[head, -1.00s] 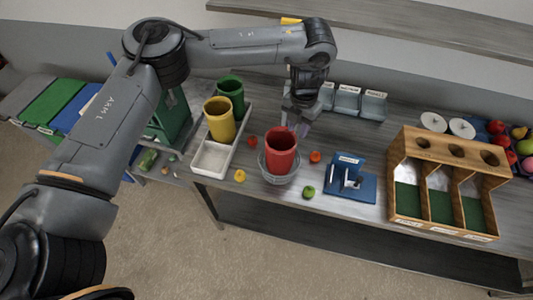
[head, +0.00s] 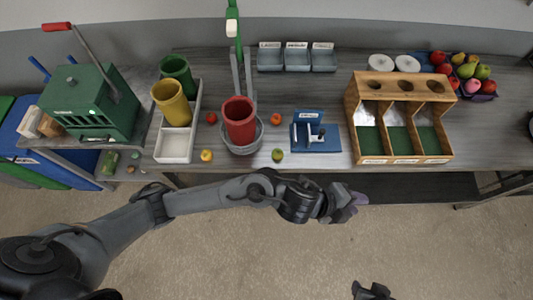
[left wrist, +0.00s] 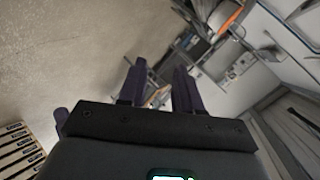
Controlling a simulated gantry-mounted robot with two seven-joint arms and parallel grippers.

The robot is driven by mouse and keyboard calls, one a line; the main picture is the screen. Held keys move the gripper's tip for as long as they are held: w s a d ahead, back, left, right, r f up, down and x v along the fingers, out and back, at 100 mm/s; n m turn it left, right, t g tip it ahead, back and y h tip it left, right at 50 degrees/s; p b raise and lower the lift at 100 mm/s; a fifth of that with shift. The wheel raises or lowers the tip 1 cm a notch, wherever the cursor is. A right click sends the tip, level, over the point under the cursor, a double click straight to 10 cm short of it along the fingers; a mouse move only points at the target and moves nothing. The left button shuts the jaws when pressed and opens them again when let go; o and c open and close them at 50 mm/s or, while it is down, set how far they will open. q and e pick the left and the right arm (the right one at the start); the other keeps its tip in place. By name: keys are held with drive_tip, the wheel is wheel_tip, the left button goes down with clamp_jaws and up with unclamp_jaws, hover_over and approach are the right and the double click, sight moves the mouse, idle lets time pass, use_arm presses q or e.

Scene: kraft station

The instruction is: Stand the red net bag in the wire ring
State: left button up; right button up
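The red net bag (head: 239,130) looks like an open-topped red cylinder. In the head view it stands upright, slightly tilted in the picture, inside the grey wire ring (head: 244,150) on the bench. The ring surrounds its lower part, and the bag's base is hidden. My left gripper (head: 352,203) is clear of the bag, in front of the bench and to the lower right of it. In the left wrist view its two fingers (left wrist: 161,78) are apart with nothing between them. A dark part at the bottom edge looks like my right gripper (head: 372,291); its finger state is unclear.
A yellow bag (head: 171,103) and a green bag (head: 176,74) stand in a white tray (head: 175,146) on the left. Loose fruit, including a green apple (head: 278,155), lies around the ring. A blue device (head: 316,139) and wooden divider box (head: 402,89) stand right.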

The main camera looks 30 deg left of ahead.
use_arm(q)
drive_tip(key=s+a+f+n+y, duration=0.2)
drive_tip(key=a+n+y, duration=0.1)
drive_tip(key=a+n, duration=0.45)
drive_tip(key=s+a+f+n+y, duration=0.25)
drive_tip(key=a+n, duration=0.35)
drive_tip(key=a, duration=0.3)
drive_tip(key=s+a+f+n+g+y, duration=0.1)
drive_tip(key=s+a+f+n, duration=0.1)
drive_tip(key=s+a+n, duration=0.2)
drive_tip(key=s+a+f+n+g+y, duration=0.2)
drive_tip(key=s+a+n, duration=0.2)
drive_tip(key=s+a, duration=0.3)
drive_tip(key=a, duration=0.3)
drive_tip(key=shift+s+f, duration=0.25)
drive_tip(key=shift+s, duration=0.1)
